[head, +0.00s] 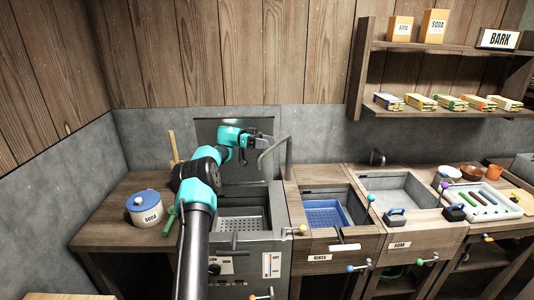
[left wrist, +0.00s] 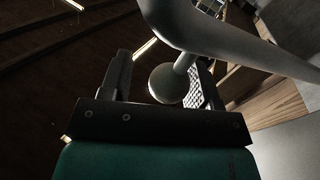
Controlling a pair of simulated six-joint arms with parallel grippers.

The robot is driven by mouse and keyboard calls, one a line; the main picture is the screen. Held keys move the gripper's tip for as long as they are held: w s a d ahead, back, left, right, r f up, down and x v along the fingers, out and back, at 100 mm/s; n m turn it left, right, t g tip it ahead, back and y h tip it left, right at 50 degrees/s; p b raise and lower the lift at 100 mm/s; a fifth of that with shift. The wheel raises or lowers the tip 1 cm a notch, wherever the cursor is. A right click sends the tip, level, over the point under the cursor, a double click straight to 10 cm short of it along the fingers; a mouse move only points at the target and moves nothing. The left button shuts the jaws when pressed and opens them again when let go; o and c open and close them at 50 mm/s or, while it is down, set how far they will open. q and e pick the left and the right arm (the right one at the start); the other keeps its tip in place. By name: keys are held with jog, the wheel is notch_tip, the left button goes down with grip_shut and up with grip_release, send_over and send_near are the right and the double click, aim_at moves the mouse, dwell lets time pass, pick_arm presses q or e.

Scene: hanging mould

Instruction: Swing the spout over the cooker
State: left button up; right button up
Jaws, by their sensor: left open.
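The spout (head: 289,158) is a grey bent pipe that rises behind the gap between the cooker and the rinse basin. Its arm bends over toward the left. The cooker (head: 250,246) is a grey metal unit with a perforated basket in its well and a raised back panel. My left gripper (head: 264,141) is open beside the upper part of the spout. In the left wrist view, a round knob on a short stem (left wrist: 167,83) sits between the open fingers (left wrist: 160,80), and the spout's pipe (left wrist: 215,38) crosses above them. Contact cannot be told. My right gripper is out of view.
A blue-lidded soda pot (head: 145,212) stands on the left counter. The rinse basin (head: 325,196) with a blue tray and the soak basin (head: 398,181) lie to the right. My left arm passes in front of the cooker's left side. A shelf (head: 440,48) hangs upper right.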

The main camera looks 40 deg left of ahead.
pick_arm(q)
jog(key=s+d+r, duration=0.3)
jog(key=s+d, duration=0.8)
jog(key=shift+s+r, duration=0.2)
jog(key=shift+s, duration=0.05)
dwell(0.7)
jog(key=shift+d, duration=0.1)
jog(key=shift+c, duration=0.5)
